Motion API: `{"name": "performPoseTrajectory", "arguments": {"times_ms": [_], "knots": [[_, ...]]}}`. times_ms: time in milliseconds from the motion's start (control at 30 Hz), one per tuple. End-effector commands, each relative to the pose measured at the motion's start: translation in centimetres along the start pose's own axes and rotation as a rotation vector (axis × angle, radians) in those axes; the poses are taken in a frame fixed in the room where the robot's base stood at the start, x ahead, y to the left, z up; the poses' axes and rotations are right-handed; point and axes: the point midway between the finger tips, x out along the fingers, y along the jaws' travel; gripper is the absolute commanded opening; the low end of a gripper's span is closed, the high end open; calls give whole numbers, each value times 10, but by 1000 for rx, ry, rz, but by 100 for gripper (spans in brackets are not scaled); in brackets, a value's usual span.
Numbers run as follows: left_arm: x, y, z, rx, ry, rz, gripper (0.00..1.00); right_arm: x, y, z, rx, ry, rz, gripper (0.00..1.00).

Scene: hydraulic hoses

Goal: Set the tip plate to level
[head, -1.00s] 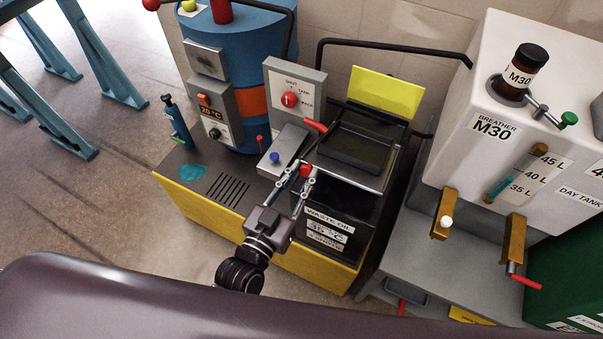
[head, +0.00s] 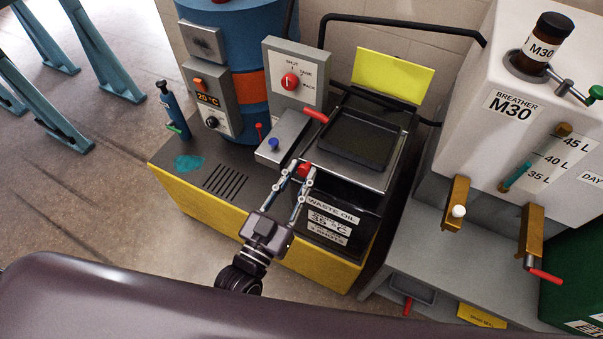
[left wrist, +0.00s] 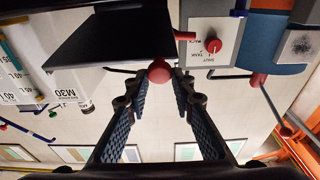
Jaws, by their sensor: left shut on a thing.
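The tip plate, a dark shallow tray-like plate with a grey rim (head: 357,145), sits over the black waste oil box (head: 321,195) in the head view. A red knob (head: 304,169) is at its front left edge. My left gripper (head: 303,173) is shut on this knob, one finger on each side. In the left wrist view, which is upside down, the red knob (left wrist: 159,71) is between the fingertips and the plate's dark face (left wrist: 115,38) shows beside it. The plate seems tilted; its exact angle is hard to tell. My right gripper is not in view.
A grey panel with a red selector (head: 290,81) and a small box with a blue button (head: 274,144) stand left of the plate. A yellow board (head: 394,75) and black pipe (head: 400,28) are behind. The white day tank (head: 480,140) stands right.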

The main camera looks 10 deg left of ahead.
Motion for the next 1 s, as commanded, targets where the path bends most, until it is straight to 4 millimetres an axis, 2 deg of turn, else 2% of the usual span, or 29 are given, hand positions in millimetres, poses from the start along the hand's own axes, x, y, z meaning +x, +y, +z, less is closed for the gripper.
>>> {"name": "performPoseTrajectory", "arguments": {"times_ms": [33,200,300,433,767,800,933,1000], "knots": [[-8,0,29,2,-20,3,0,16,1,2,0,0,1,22],[-18,1,69,1,-23,3,0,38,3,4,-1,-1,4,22],[-20,1,85,0,-25,3,0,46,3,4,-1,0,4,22],[-22,1,95,-1,-31,4,0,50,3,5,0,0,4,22],[-23,1,96,-1,-33,4,0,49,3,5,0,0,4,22],[-23,1,96,-1,-32,4,26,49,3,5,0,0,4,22],[-22,1,94,0,-27,4,40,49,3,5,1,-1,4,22],[-21,1,92,-1,-23,3,40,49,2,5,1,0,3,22]]}}
